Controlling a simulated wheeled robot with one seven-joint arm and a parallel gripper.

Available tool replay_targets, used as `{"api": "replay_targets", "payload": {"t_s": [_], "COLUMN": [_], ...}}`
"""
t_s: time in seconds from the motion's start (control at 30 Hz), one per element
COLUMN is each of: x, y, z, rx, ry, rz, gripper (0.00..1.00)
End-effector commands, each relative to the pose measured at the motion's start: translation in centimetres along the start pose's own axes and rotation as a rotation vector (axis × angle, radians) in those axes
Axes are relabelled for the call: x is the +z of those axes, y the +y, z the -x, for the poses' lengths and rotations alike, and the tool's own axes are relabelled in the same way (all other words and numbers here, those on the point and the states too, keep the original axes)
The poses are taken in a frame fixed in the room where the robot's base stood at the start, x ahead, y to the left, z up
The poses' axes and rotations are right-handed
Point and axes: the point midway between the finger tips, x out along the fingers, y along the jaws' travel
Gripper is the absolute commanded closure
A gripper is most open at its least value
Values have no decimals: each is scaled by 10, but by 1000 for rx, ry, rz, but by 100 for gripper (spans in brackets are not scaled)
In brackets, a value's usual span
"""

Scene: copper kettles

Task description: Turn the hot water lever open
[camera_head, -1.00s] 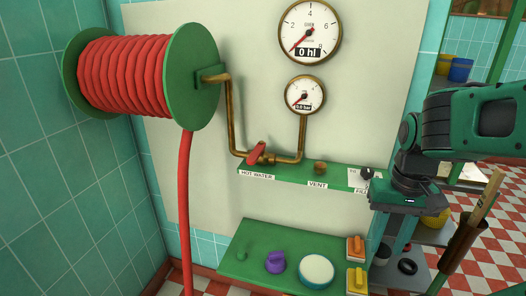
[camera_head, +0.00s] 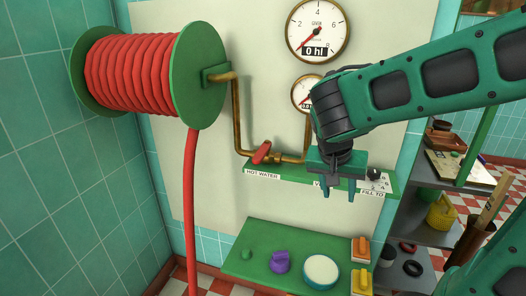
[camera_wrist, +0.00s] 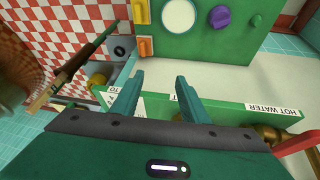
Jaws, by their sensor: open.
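The hot water lever (camera_head: 262,153) is a red handle on the brass pipe (camera_head: 237,115), above the "HOT WATER" label (camera_head: 262,175) on the green ledge. It is tilted, upper end to the right. My gripper (camera_head: 338,193) is right of the lever, in front of the ledge's right part, fingers pointing down, open and empty. In the wrist view my gripper's two fingers (camera_wrist: 156,98) are apart over the ledge, and part of the red lever (camera_wrist: 297,139) shows at the right edge. My gripper hides the vent valve in the head view.
A red hose reel (camera_head: 125,75) hangs at left with its hose (camera_head: 190,210) running down. A large gauge (camera_head: 317,28) and a small gauge (camera_head: 303,93) are above.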

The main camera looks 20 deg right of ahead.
Motion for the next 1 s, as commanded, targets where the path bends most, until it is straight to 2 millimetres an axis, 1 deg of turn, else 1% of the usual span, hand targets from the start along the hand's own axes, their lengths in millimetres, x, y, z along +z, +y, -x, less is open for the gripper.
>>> {"api": "replay_targets", "payload": {"t_s": [0.03,0.13,0.27,0.4,0.5,0.57,0.6,0.73,0.8,0.9,1.0], "x": [-1,-6,-6,4,15,22,26,37,38,32,26], "y": [-19,-53,-99,-149,-180,-196,-205,-229,-234,-233,-232], "z": [4,15,34,61,82,90,90,87,82,67,59], "rx": [-6,-26,-70,-143,-204,-230,-238,-257,-254,-226,-208], "ry": [38,122,231,345,417,462,497,628,702,797,888], "rz": [2,-22,-53,-85,-106,-115,-120,-125,-121,-107,-88], "gripper": [59,59,59,59,59,59,59,59,59,59,59]}}
